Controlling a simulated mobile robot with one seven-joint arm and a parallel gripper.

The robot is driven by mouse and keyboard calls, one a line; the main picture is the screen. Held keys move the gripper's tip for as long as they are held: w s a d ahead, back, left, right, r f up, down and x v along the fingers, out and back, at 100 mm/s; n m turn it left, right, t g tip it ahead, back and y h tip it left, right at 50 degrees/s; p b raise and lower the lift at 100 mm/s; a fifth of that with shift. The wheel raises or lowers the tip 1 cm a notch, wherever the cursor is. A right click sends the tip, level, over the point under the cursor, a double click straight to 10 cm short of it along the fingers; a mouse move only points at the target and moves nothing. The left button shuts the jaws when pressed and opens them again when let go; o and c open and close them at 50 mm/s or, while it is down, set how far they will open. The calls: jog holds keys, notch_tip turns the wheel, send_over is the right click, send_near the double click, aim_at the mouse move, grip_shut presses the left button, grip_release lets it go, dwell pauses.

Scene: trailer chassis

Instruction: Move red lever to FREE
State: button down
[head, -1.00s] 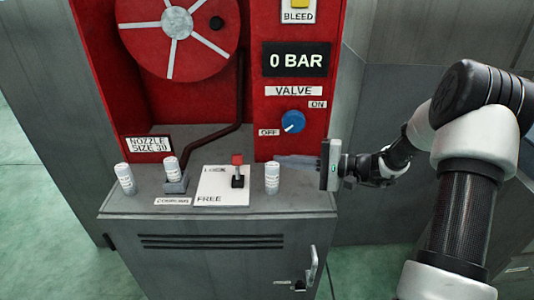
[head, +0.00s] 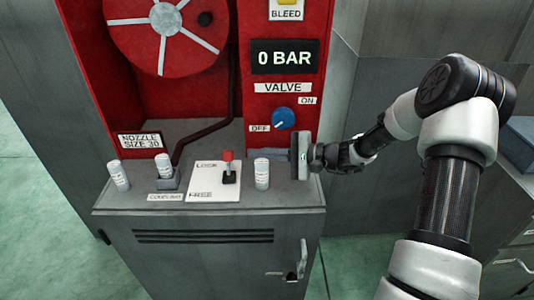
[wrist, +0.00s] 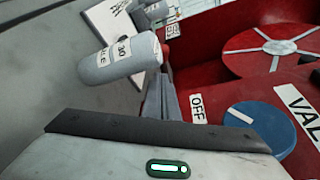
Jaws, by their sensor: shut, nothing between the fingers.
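The red lever (head: 227,156) has a red knob on a short black stem and stands on a white plate (head: 205,190). The plate reads LOCK at the far edge and FREE at the near edge. The knob shows toward the LOCK side. My gripper (head: 274,154) is shut and empty, pointing left, to the right of the lever and apart from it. A white nozzle (head: 262,174) stands between them in the head view. In the wrist view the shut fingers (wrist: 163,98) sit beside the nozzle (wrist: 120,62); the lever is not clearly visible there.
The blue valve knob (head: 284,118) is on the red panel just behind my gripper. Two more white nozzles (head: 119,175) (head: 165,165) stand at left on the grey cabinet (head: 210,225). The cabinet top is clear right of the near nozzle.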

aim_at(228, 163)
jog(key=x, duration=0.5)
jog(key=shift+a, duration=0.1)
jog(key=shift+f+n+b, duration=0.25)
jog(key=shift+n+b, duration=0.05)
jog(key=shift+b, duration=0.75)
jog(key=b, duration=0.1)
jog(key=n+b, duration=0.1)
jog(key=shift+s+r+t+y+b, duration=0.15)
jog(key=shift+s+t+y+b, duration=0.1)
jog(key=shift+t+y+b, duration=0.05)
jog(key=shift+s+r+n+b, duration=0.15)
jog(key=shift+r+n+b, duration=0.15)
jog(key=shift+n, duration=0.2)
jog(key=shift+s+r, duration=0.35)
jog(key=shift+r, duration=0.05)
